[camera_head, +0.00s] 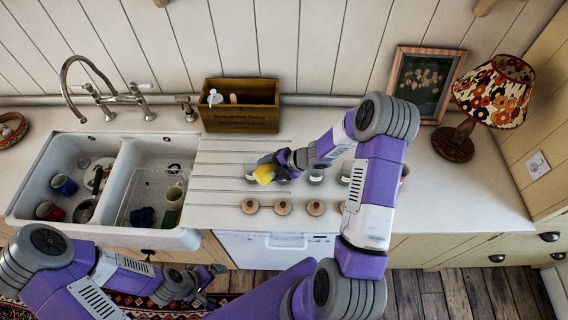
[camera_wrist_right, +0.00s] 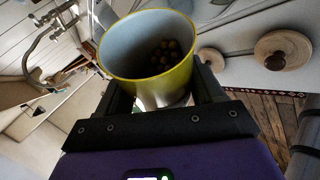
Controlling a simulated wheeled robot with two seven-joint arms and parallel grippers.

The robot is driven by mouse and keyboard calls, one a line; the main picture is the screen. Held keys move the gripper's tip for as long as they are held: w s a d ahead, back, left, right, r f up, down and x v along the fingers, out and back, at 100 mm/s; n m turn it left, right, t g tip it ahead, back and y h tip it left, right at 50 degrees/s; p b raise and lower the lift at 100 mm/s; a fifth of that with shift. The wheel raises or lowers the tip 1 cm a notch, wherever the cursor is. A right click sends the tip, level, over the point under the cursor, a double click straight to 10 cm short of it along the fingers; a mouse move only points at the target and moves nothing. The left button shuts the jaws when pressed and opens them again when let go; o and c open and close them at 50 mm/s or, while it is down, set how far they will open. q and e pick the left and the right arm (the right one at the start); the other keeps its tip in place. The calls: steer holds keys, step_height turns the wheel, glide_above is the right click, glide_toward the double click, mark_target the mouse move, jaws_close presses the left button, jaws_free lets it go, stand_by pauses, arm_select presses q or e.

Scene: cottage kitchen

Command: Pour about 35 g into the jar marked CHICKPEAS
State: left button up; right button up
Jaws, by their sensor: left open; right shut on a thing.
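My right gripper (camera_head: 277,162) is shut on a yellow cup (camera_head: 264,174) and holds it, tilted, over the left end of a row of small glass jars (camera_head: 316,176). In the right wrist view the yellow cup (camera_wrist_right: 150,84) sits between the fingers, with several round brown chickpea-like pieces (camera_wrist_right: 163,56) inside. The jars have pale labels too small to read, so I cannot tell which is marked CHICKPEAS. The cup and my right arm partly hide the jars. My left gripper (camera_head: 212,285) is open and empty, low in front of the counter.
Several round wooden lids (camera_head: 284,207) lie in front of the jars. A wooden box (camera_head: 240,118) stands behind, with a picture frame (camera_head: 426,82) and a floral lamp (camera_head: 490,95) at right. A double sink (camera_head: 118,190) with dishes is at left.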

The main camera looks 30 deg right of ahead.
steer(key=shift+r, duration=0.15)
steer(key=shift+w+d, duration=0.1)
steer(key=shift+w, duration=0.05)
stand_by(0.4)
steer(key=shift+r+y, duration=0.1)
steer(key=shift+y, duration=0.2)
steer(key=shift+s, duration=0.2)
steer(key=shift+w+m, duration=0.2)
steer(key=shift+m, duration=0.1)
steer(key=shift+s+d+r, duration=0.15)
steer(key=shift+w+y, duration=0.2)
steer(key=shift+y, duration=0.2)
steer(key=shift+s, duration=0.1)
